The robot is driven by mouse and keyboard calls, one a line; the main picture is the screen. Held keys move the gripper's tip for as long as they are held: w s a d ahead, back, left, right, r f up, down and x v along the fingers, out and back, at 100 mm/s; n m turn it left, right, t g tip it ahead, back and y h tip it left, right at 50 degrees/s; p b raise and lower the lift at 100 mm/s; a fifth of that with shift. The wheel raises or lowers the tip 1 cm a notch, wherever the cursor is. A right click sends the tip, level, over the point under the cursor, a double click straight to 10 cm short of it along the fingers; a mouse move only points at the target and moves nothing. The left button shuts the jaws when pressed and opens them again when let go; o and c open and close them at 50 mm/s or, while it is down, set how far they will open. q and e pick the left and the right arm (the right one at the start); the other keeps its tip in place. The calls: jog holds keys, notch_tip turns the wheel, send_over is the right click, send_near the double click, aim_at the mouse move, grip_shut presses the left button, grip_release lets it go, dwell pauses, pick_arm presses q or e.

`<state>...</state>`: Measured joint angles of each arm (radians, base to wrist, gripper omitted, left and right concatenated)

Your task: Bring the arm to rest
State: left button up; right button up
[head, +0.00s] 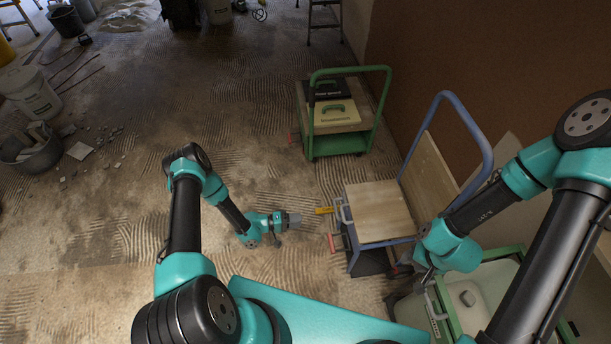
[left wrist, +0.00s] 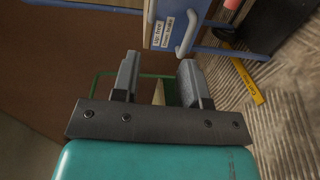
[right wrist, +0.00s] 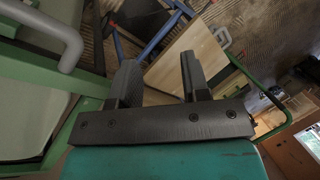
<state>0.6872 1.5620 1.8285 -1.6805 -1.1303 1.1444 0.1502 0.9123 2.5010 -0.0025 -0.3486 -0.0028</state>
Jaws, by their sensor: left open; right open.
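My left gripper (head: 291,219) is in the middle of the head view, to the left of a blue-framed cart with a wooden top (head: 380,210). In the left wrist view its fingers (left wrist: 160,78) are apart with nothing held between them. My right arm comes in from the right in the head view, and its gripper is mostly hidden behind the arm there. In the right wrist view the right gripper's fingers (right wrist: 160,82) are apart and empty. The cart's wooden top (right wrist: 190,60) shows beyond them.
A green cart (head: 346,145) with two cases stands further back. A green-framed bin (head: 480,298) is below my right arm. A brown wall (head: 500,70) borders the right. Buckets (head: 30,95) stand at left. Ridged floor (head: 240,120) is open in the middle.

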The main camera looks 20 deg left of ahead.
pick_arm(q)
jog(key=shift+w, duration=0.1)
jog(key=w+a+r+m+g+y, duration=0.1)
jog(key=a+r+m+g+y, duration=0.15)
jog(key=r+y, duration=0.5)
jog(key=s+a+r+g+y, duration=0.1)
jog(key=s+r+g+y, duration=0.3)
jog(key=s+r, duration=0.8)
jog(key=shift+s+r+m, duration=0.3)
jog(key=shift+s+m, duration=0.05)
jog(key=shift+s, duration=0.2)
